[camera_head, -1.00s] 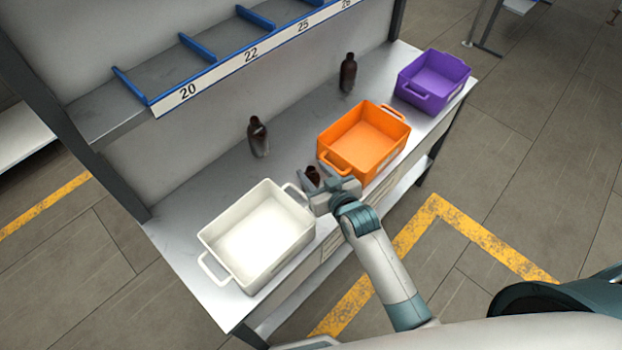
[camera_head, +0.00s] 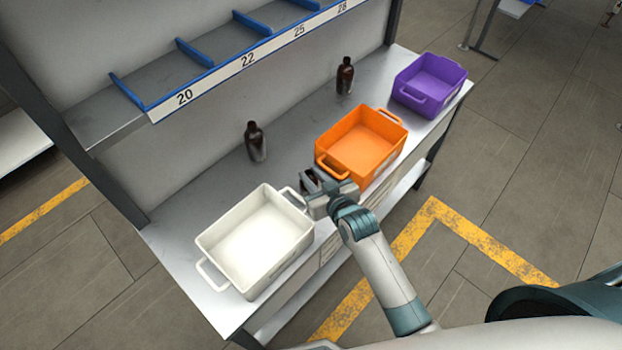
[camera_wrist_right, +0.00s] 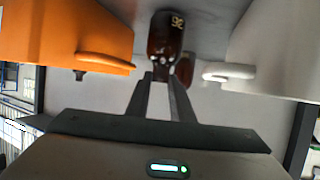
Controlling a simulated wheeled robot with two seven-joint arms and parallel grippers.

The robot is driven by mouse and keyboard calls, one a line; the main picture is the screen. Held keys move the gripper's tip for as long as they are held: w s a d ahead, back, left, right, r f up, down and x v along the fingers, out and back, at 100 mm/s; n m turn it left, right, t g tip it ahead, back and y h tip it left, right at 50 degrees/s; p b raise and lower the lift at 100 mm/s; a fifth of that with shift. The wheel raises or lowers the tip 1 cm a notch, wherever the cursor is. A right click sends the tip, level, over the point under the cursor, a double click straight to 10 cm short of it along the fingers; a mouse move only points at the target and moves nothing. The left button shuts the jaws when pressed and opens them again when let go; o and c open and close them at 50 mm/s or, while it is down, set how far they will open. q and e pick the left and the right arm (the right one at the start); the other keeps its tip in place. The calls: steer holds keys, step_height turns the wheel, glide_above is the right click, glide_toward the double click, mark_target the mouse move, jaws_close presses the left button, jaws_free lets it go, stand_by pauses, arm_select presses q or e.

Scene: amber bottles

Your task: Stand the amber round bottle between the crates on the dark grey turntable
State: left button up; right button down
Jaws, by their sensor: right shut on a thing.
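The amber round bottle (camera_wrist_right: 166,38) shows in the right wrist view with light characters on its body. It is between the white crate (camera_head: 222,236) and the orange crate (camera_head: 343,165). My right gripper (camera_wrist_right: 161,78) is shut on its narrow end. In the head view my right gripper (camera_head: 311,184) is at the gap between these crates and hides most of the bottle; whether the bottle touches the bench cannot be told. The dark grey turntable is not in view. My left gripper is not in view.
Two other dark bottles stand at the back of the grey bench (camera_head: 190,190), one behind the gap (camera_head: 256,143) and one behind the orange crate (camera_head: 345,76). A purple crate (camera_head: 428,84) is at the far right. A numbered shelf (camera_head: 247,60) overhangs the back.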

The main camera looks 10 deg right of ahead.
step_height(320, 180, up, 10)
steer(key=b, duration=0.2)
stand_by(0.3)
steer(key=shift+f, duration=0.1)
